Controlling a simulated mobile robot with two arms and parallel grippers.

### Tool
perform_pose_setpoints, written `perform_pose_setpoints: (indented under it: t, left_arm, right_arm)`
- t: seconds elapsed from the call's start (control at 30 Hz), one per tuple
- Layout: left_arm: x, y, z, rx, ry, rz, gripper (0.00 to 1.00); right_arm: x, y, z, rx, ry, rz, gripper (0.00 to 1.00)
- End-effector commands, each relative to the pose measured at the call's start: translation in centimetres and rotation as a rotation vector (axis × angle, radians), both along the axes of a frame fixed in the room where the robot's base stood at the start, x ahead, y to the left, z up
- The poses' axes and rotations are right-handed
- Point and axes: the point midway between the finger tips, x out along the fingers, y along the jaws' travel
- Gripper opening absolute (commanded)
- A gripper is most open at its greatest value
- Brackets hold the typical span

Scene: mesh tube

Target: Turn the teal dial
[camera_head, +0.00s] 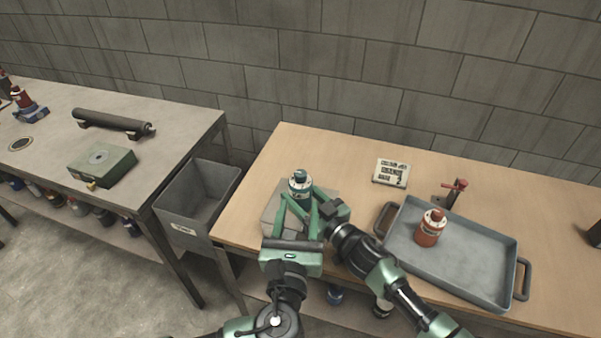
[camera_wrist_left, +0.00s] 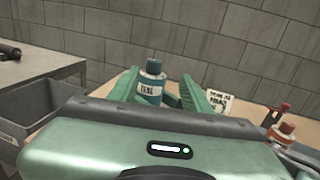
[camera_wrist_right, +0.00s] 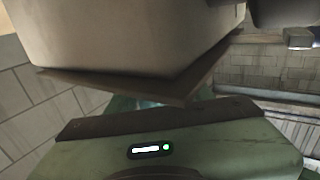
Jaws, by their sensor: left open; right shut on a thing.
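The teal dial (camera_head: 299,184) is a short upright cylinder with a narrower knob on top and a white label. It stands on a grey block (camera_head: 270,213) near the left end of the wooden bench. My left gripper (camera_head: 299,203) is open, its fingers on either side of the dial. In the left wrist view the dial (camera_wrist_left: 150,85), labelled TEAL, shows between the fingers with a gap at right. My right gripper (camera_head: 325,211) is shut on the block at its right side. The block (camera_wrist_right: 120,35) fills the top of the right wrist view; the right fingertips are mostly hidden.
A grey tray (camera_head: 470,276) holds a red cylinder (camera_head: 430,229) to the right. A printed card (camera_head: 391,173) and a red-handled fixture (camera_head: 453,192) stand behind. A grey bin (camera_head: 198,195) sits between the benches. The wooden bench (camera_head: 300,145) is clear at the back.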

Motion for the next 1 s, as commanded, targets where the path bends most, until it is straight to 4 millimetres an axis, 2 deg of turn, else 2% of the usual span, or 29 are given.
perform_pose_setpoints:
  t: [0.17,0.5,0.7,0.83,1.0]
  left_arm:
    - [0.8,0.6,-0.3,0.035,0.011,0.028,0.48]
    - [7.3,0.0,-0.2,0.035,0.009,0.026,0.48]
    - [10.3,-0.3,-0.3,0.034,0.010,0.026,0.48]
    - [11.3,-0.4,-0.3,0.033,0.011,0.025,0.48]
    - [11.7,-0.4,-0.3,0.031,0.011,0.025,0.48]
  right_arm:
    - [0.0,0.0,0.1,0.001,-0.001,0.000,0.05]
    - [0.0,0.0,0.1,0.001,-0.001,0.000,0.05]
    - [0.0,0.0,0.1,0.001,-0.001,0.000,0.05]
    - [0.0,0.0,0.1,0.001,-0.001,0.000,0.05]
    - [0.0,0.0,0.1,0.001,-0.001,0.000,0.05]
